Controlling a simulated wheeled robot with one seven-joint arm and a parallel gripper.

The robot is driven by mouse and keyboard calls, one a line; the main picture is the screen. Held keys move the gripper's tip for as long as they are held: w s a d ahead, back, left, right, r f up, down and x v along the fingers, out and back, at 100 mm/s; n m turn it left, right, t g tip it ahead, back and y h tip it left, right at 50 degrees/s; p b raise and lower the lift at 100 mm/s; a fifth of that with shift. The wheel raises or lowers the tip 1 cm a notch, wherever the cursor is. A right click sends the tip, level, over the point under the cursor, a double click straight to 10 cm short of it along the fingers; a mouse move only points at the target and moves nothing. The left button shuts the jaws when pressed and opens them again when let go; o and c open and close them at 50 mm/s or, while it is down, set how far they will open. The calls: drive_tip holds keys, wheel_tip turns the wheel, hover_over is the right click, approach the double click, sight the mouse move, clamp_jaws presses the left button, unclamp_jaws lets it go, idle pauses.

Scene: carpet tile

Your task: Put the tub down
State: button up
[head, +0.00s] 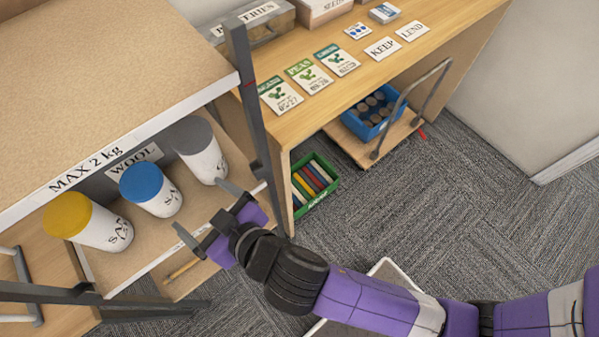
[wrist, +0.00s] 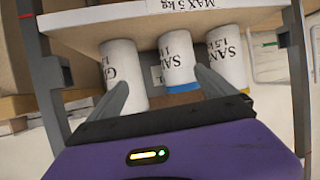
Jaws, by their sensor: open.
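Three white tubs stand side by side on a shelf in the head view: one with a yellow lid (head: 68,215), one with a blue lid (head: 142,183) and one with a grey lid (head: 191,136). In the wrist view the grey tub (wrist: 123,72) is at left, the blue-lidded tub (wrist: 178,62) in the middle and the yellow-lidded tub (wrist: 227,58) at right. My gripper (head: 207,213) is open and empty in front of the shelf, apart from the tubs. Its fingers (wrist: 162,78) point toward the grey and blue-lidded tubs.
A dark upright post (head: 253,110) of the rack stands right of the tubs. A wooden table (head: 400,70) holds seed packets and cards. A green crate (head: 328,195) and a blue crate (head: 358,130) are low down. Carpet (head: 440,210) is clear at right.

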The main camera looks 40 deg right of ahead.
drive_tip(key=s+d+f, duration=0.2)
drive_tip(key=s+d, duration=1)
drive_tip(key=s, duration=0.2)
drive_tip(key=s+d+r+m+h, duration=0.1)
drive_tip(key=s+d+r, duration=0.2)
drive_tip(key=s, duration=0.2)
drive_tip(key=s+d+r+m+t+h, duration=0.1)
drive_tip(key=s+d+r, duration=0.2)
drive_tip(key=s, duration=0.3)
drive_tip(key=shift+s+d+r+m+t+h, duration=0.2)
drive_tip(key=shift+r+m+t+h, duration=0.15)
drive_tip(key=shift+r, duration=0.4)
drive_tip(key=shift+c, duration=0.4)
